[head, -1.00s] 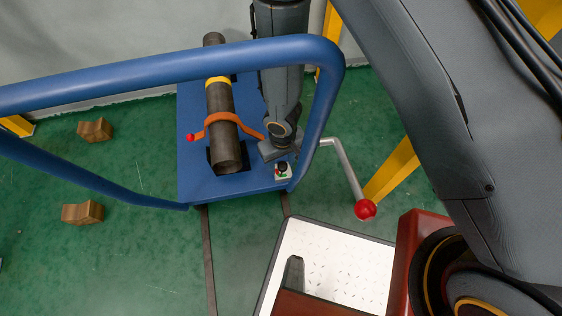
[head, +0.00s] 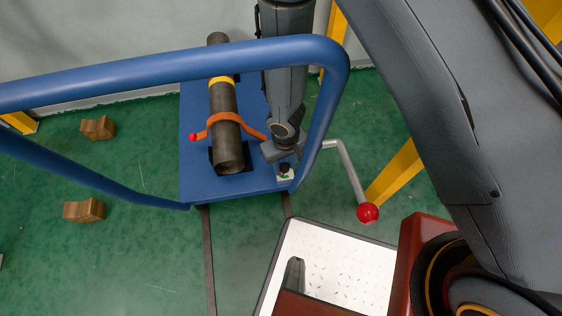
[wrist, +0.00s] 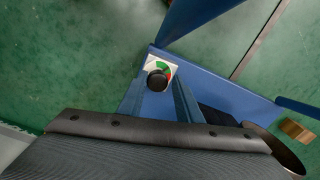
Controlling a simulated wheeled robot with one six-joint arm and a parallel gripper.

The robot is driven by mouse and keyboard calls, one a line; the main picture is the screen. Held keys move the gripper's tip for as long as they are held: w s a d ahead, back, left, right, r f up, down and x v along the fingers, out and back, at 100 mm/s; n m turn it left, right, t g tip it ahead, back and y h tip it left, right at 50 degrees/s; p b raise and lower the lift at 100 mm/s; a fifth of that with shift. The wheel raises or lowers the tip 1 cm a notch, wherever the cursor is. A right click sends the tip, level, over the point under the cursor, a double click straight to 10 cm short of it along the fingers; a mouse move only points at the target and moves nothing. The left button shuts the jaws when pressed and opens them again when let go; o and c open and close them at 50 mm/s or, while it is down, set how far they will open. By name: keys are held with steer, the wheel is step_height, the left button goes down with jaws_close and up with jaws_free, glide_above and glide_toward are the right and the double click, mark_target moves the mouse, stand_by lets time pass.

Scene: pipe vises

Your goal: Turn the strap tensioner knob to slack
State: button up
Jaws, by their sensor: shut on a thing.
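The strap tensioner knob is a black round knob (wrist: 158,79) on a small pale dial plate (wrist: 163,66) with green and red sectors. It stands at the near right corner of the blue vise base, and the plate also shows in the head view (head: 286,177). My gripper (wrist: 157,84) is shut on the knob, one finger on each side. In the head view my gripper (head: 286,160) comes down beside the pipe and partly hides the knob. The orange strap (head: 224,119) wraps over the dark pipe (head: 228,150). Its exact tension cannot be told.
A blue tubular rail (head: 180,63) arches in front of the vise. A grey crank with a red ball (head: 368,212) sticks out at the right, near a yellow post (head: 397,168). Wooden blocks (head: 84,210) lie on the green floor at left.

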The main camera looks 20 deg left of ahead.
mark_target(284, 168)
steer(key=shift+a, duration=0.2)
steer(key=o, duration=0.9)
steer(key=shift+s, duration=0.1)
steer(key=shift+c, duration=0.2)
steer(key=shift+o, duration=0.3)
steer(key=shift+d+r, duration=0.1)
steer(key=shift+r, duration=0.05)
step_height(284, 168, up, 3)
steer(key=p, duration=0.5)
step_height(284, 168, up, 4)
steer(key=p, duration=0.9)
steer(key=shift+r+p, duration=0.2)
steer(key=shift+p, duration=0.15)
